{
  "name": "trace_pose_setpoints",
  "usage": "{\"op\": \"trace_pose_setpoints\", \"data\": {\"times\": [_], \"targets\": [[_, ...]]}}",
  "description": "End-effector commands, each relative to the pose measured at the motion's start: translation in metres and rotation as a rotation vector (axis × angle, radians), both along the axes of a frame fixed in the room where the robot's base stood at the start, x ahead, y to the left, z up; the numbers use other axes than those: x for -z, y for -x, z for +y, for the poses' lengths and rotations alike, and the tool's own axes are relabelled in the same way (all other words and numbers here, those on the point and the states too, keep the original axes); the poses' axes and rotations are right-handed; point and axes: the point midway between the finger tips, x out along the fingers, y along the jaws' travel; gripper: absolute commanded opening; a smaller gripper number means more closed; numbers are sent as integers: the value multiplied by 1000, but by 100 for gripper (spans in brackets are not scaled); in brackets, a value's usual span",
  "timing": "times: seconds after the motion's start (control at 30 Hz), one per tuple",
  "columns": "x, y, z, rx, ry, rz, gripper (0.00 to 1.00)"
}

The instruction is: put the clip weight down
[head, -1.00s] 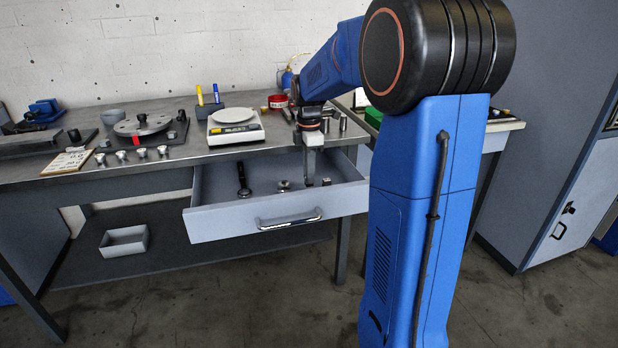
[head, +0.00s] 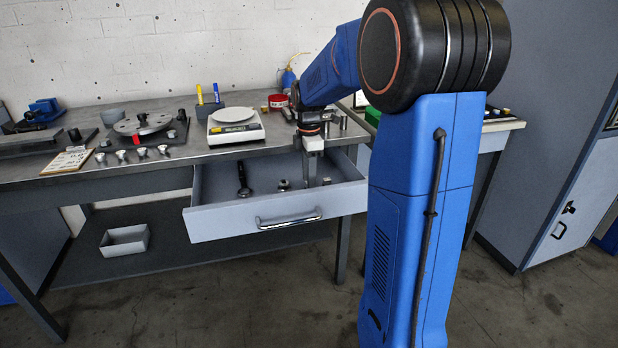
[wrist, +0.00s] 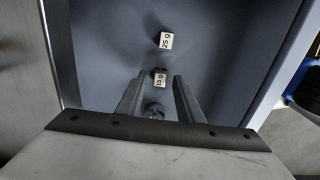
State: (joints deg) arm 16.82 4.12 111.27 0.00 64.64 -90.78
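My gripper (head: 309,184) points down into the open drawer. In the wrist view its two fingers (wrist: 160,78) stand apart with a gap between them. A small weight labelled 15 g (wrist: 160,80) sits between the fingertips, with space showing on both sides. I cannot tell its exact height above the drawer floor. A weight labelled 25 g (wrist: 166,41) lies farther up in the wrist view, and in the head view a small block (head: 326,181) lies right of the gripper. A small metallic piece (wrist: 154,108) shows lower between the fingers, partly hidden.
The grey drawer (head: 250,222) is pulled out under the bench, its walls close around my gripper. A dark-handled tool (head: 243,180) and a small metal piece (head: 283,185) lie in it. A scale (head: 234,128) and a rotor fixture (head: 143,127) stand on the bench above.

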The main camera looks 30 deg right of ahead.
Motion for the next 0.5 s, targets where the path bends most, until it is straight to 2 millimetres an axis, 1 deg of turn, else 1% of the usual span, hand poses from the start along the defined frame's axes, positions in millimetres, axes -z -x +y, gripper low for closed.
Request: {"op": "trace_pose_setpoints", "data": {"times": [0.17,0.5], "targets": [[-22,-1,0,0,1,-3,33],[-87,-1,0,0,1,-2,33]]}}
